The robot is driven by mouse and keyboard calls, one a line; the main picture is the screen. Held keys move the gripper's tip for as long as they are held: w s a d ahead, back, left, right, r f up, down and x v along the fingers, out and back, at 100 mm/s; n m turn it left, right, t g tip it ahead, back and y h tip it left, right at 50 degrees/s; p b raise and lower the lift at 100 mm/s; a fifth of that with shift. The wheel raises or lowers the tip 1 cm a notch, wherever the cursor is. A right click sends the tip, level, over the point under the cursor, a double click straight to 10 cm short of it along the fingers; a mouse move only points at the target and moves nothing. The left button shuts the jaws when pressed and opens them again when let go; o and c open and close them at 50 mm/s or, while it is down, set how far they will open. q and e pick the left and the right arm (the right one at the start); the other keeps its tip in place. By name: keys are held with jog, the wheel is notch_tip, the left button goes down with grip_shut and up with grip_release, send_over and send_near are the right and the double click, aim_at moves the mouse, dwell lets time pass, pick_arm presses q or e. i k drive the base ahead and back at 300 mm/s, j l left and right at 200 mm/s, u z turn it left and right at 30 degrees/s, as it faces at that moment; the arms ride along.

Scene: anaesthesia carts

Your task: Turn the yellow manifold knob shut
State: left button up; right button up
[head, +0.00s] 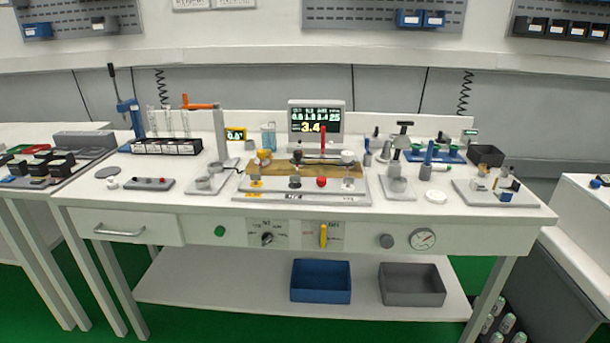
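A grey manifold block (300,196) with a brown top plate sits in the middle of the bench. A small yellow knob (264,156) stands at the back left of the brown plate, and a smaller yellow piece (256,183) is on the block's front left. A yellow upright handle (323,236) is on a labelled panel on the bench front, below the block. I cannot tell from here which yellow part is the manifold knob, or how far it is turned. Neither of my grippers is in view.
A monitor (317,125) stands behind the block. A red knob (321,182), a black lever and white knobs are close by. An orange-handled post (220,135) is to the left, and a grey clamp (397,165) to the right. The floor before the bench is clear.

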aim_at(261, 154)
jog(key=i+j, duration=0.15)
jog(key=i, duration=0.35)
jog(key=i+j, duration=0.1)
jog(key=i, duration=0.45)
